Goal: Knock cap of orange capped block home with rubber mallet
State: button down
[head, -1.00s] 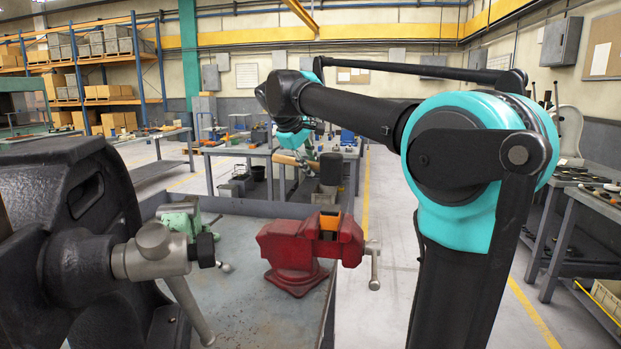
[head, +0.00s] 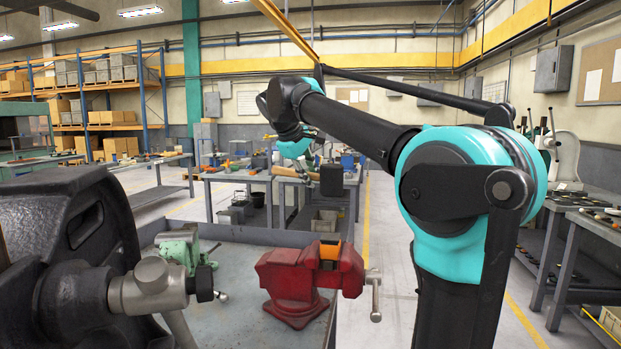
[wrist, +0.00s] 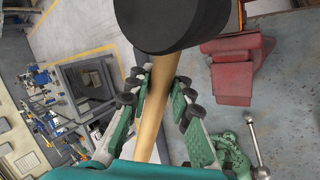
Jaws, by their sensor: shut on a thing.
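The orange capped block (head: 329,250) sits in the jaws of a red vise (head: 300,281) on the grey bench. Its lower part is hidden by the jaws. My gripper (wrist: 157,88) is shut on the wooden handle of the rubber mallet; the handle shows between its fingers in the wrist view. The mallet's black head (head: 333,180) hangs in the air above the vise and the block, clear of both.
A large black press (head: 60,250) with a grey metal handle fills the left front of the bench. A small green vise (head: 180,247) stands behind it. The bench top (head: 240,290) between the vises is bare. Another table with bins stands behind.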

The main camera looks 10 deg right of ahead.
notch_tip(320, 180, down, 12)
jog(key=shift+f, duration=0.1)
notch_tip(320, 180, up, 7)
notch_tip(320, 180, up, 6)
jog(key=shift+f, duration=0.1)
dwell(0.5)
notch_tip(320, 180, down, 13)
jog(key=shift+f, duration=0.1)
notch_tip(320, 180, up, 7)
dwell(0.3)
